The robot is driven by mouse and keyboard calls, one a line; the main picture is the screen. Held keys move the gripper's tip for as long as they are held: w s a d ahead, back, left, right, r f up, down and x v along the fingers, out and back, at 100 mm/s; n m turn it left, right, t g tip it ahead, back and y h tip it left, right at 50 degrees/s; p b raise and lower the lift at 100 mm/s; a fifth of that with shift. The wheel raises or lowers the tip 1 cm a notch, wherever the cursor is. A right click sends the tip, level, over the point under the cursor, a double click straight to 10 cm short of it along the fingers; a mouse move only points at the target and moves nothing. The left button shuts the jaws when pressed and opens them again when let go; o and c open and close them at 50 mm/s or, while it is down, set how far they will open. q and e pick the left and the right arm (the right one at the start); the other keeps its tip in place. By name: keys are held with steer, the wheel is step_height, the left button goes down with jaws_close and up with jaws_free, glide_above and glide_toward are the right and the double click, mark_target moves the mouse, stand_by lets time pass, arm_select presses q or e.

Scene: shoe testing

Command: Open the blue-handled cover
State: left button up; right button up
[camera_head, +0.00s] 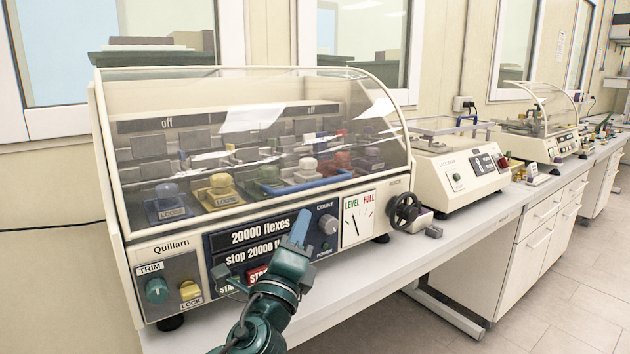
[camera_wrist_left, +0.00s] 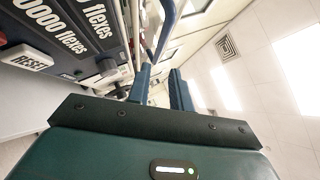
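The clear curved cover (camera_head: 250,130) is down over the front of the cream Quillarn machine. Its blue handle (camera_head: 300,187) is a bar along the cover's lower front edge. My left gripper (camera_head: 298,228) has blue fingers and points up in front of the control panel, just below the handle. In the left wrist view, the two fingers (camera_wrist_left: 160,88) stand apart with a gap between them. The blue handle (camera_wrist_left: 166,32) shows beyond the fingertips, roughly in line with the gap. I cannot tell whether they touch it. My right gripper is not in view.
Under the cover are several coloured clamps marked LOCK. A black handwheel (camera_head: 404,210) juts out at the right. Another cream machine (camera_head: 458,165) stands farther along the bench.

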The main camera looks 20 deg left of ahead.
mark_target(315, 184)
arm_select(q)
steer(key=p+x, duration=0.1)
steer(key=x, duration=1)
steer(key=shift+w+r+p, duration=0.15)
steer(key=shift+w+p, duration=0.1)
steer(key=shift+p, duration=0.1)
jaws_close()
